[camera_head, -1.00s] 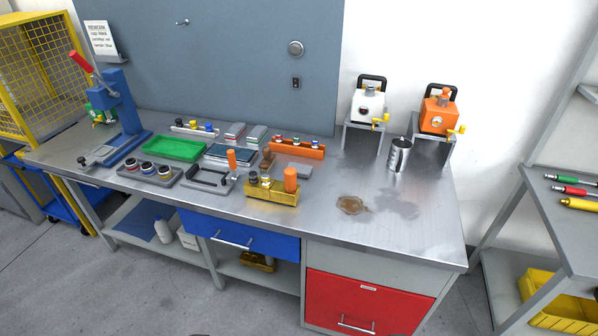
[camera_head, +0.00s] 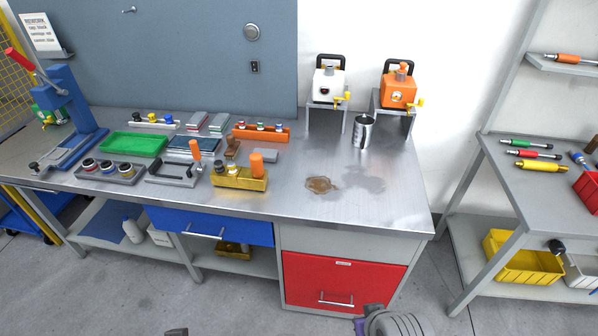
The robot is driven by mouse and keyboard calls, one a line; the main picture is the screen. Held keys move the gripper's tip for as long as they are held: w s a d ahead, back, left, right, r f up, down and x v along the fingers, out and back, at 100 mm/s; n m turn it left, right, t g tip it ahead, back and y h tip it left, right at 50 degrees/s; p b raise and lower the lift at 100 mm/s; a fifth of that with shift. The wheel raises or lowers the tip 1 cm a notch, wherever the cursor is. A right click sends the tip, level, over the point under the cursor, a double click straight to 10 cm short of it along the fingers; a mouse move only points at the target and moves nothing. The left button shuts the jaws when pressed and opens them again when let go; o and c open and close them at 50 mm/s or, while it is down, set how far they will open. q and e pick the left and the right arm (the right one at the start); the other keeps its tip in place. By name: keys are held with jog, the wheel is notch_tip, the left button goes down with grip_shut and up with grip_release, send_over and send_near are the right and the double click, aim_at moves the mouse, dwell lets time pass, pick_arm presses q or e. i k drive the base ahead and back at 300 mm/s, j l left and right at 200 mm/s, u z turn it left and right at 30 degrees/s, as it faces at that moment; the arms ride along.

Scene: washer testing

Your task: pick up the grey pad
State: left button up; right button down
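A flat grey pad (camera_head: 267,153) lies on the metal workbench (camera_head: 290,210), just behind the orange cylinder (camera_head: 257,162) on the yellow fixture. The cylinder hides part of its front. Two more small greyish pads with red and green edges, a red-edged one (camera_head: 197,121) and a green-edged one (camera_head: 218,123), lie further back. A ridged grey part of my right arm shows at the bottom edge. A small dark piece shows at the bottom left. No gripper fingers are visible.
A brown spill (camera_head: 321,185) lies on the bench near a metal cup (camera_head: 363,131). White (camera_head: 328,84) and orange (camera_head: 399,91) pump units stand behind on stands. A green tray (camera_head: 134,144) and blue press (camera_head: 68,115) are at left. The bench's front right is mostly clear.

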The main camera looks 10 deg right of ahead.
aim_at(271, 156)
jog(key=i+u, duration=0.75)
jog(key=i+l+u, duration=0.2)
jog(key=i+u, duration=0.2)
jog(key=k, duration=0.05)
